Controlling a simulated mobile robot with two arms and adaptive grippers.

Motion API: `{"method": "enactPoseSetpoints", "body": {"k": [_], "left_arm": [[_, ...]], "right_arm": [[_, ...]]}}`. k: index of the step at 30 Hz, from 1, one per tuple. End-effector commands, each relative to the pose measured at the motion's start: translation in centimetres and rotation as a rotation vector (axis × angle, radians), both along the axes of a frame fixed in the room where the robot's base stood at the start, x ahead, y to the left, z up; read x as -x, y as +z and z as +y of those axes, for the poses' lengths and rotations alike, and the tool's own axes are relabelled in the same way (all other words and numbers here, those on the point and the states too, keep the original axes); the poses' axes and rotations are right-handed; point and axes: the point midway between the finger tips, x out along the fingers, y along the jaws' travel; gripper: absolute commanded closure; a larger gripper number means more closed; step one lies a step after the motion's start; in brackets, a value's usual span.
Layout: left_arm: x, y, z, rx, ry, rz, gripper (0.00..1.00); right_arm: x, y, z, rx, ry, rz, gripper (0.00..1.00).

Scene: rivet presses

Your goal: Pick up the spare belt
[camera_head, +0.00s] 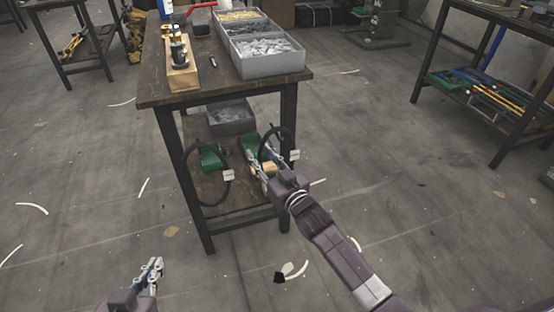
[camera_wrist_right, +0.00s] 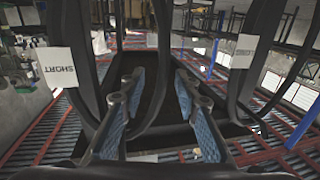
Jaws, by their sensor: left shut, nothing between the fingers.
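Two black belt loops hang at the near side of the workbench. The left belt (camera_head: 184,160) has a white tag (camera_head: 229,175). The right belt (camera_head: 291,139) has a white tag (camera_head: 294,155). In the right wrist view one belt (camera_wrist_right: 88,70) carries a tag reading SHORT (camera_wrist_right: 55,67); the other tag (camera_wrist_right: 244,50) is not readable. Which belt is the spare one I cannot tell. My right gripper (camera_head: 254,158) is at the right belt, its fingers apart; they also show in the wrist view (camera_wrist_right: 160,100). My left gripper (camera_head: 155,268) is shut and empty, low at the left.
The workbench (camera_head: 150,88) carries grey bins (camera_head: 270,66) of small parts and a wooden block with bottles (camera_head: 182,78). Its lower shelf (camera_head: 225,192) holds a grey bin (camera_head: 231,118) and green items (camera_head: 211,157). Another bench (camera_head: 480,115) stands right. The floor between is mostly clear.

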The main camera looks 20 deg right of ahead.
Motion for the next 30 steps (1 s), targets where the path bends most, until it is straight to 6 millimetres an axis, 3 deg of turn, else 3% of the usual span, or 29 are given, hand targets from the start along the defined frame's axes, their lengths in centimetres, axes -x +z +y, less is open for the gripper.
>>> {"method": "enactPoseSetpoints", "body": {"k": [10, 18, 30], "left_arm": [[-0.41, 0.59, -0.19, 0.007, -0.002, -0.029, 1.00], [-0.38, 0.54, -0.19, 0.007, -0.002, -0.027, 1.00], [-0.35, 0.52, -0.20, 0.006, -0.002, -0.025, 1.00]], "right_arm": [[-0.37, 0.01, 0.10, 0.000, 0.000, 0.000, 0.72], [-0.36, 0.01, 0.09, 0.000, 0.000, 0.000, 1.00], [-0.36, 0.10, 0.09, 0.000, 0.000, -0.001, 1.00]]}}
